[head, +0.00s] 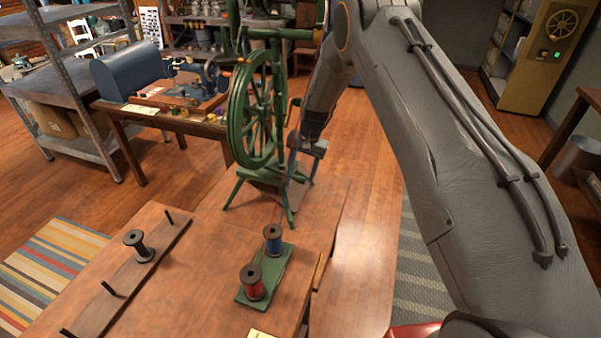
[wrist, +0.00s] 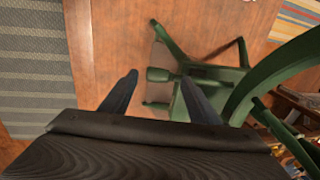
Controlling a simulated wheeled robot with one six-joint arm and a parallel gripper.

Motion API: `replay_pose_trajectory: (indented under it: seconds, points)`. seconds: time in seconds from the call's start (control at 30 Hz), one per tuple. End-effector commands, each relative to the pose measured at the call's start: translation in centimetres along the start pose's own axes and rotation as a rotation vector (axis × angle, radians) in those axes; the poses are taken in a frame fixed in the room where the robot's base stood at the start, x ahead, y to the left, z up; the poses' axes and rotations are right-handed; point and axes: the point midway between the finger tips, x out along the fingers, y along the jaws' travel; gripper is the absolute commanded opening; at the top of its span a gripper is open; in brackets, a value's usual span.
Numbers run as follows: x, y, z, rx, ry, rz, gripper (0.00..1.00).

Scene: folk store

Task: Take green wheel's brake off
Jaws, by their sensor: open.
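The green spinning wheel (head: 246,118) stands on the wooden table, its spoked wheel upright above a green base with splayed legs. My gripper (head: 301,172) is at the right side of its base, pointing down. In the wrist view, my gripper (wrist: 158,92) is open, with its two dark fingers apart and nothing held. A short green rounded piece (wrist: 159,75) shows between the fingertips, in front of the base; I cannot tell whether it is the brake. Part of the wheel rim (wrist: 285,70) shows at the right of the wrist view.
A green holder (head: 270,283) with a blue spool (head: 273,236) and a red spool (head: 253,285) sits in front, with threads running toward the wheel. A pegged board (head: 120,275) with a dark spool (head: 138,246) lies left. A side table (head: 165,122) stands behind.

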Motion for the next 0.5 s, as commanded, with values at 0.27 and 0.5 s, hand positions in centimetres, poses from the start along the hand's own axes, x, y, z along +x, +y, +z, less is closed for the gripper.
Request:
replay_pose_trajectory:
  seconds: [0.27, 0.5]
  points:
    - [1.6, 0.0, 0.0, 0.0, 0.002, -0.001, 0.55]
    - [1.7, 0.0, 0.0, 0.0, 0.001, -0.001, 0.55]
